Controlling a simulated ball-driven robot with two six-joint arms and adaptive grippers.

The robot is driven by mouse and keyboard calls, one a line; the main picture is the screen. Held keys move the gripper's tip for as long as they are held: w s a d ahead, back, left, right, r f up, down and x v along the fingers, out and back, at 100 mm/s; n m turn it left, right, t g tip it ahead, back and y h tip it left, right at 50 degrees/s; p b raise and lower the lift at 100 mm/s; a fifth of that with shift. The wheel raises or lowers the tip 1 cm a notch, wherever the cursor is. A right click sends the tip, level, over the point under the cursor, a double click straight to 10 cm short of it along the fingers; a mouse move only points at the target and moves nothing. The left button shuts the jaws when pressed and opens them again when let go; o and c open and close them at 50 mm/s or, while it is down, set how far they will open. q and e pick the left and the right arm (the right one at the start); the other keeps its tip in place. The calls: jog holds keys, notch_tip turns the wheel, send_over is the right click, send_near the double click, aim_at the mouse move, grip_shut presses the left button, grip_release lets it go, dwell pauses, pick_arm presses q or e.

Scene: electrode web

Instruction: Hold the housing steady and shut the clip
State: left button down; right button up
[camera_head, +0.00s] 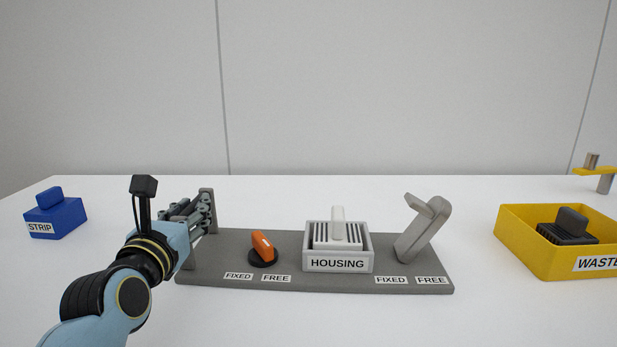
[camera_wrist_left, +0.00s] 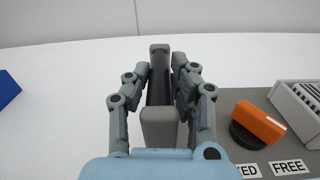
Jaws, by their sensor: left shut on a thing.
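The grey housing (camera_head: 338,263), labelled HOUSING, sits on a dark grey base plate (camera_head: 300,280). At the plate's left end is a grey upright handle (camera_head: 208,197), also in the left wrist view (camera_wrist_left: 160,116). My left gripper (camera_head: 204,208) is shut on this handle, one finger on each side. My right gripper is not in view.
An orange knob (camera_head: 263,244) stands on the plate between my left gripper and the housing. FIXED and FREE labels lie before knob and clip. A blue STRIP block (camera_head: 58,222) is far left; a yellow WASTE bin (camera_head: 522,254) with a dark block is right.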

pick_arm(q)
jog(key=shift+f, duration=0.4)
dwell(0.3)
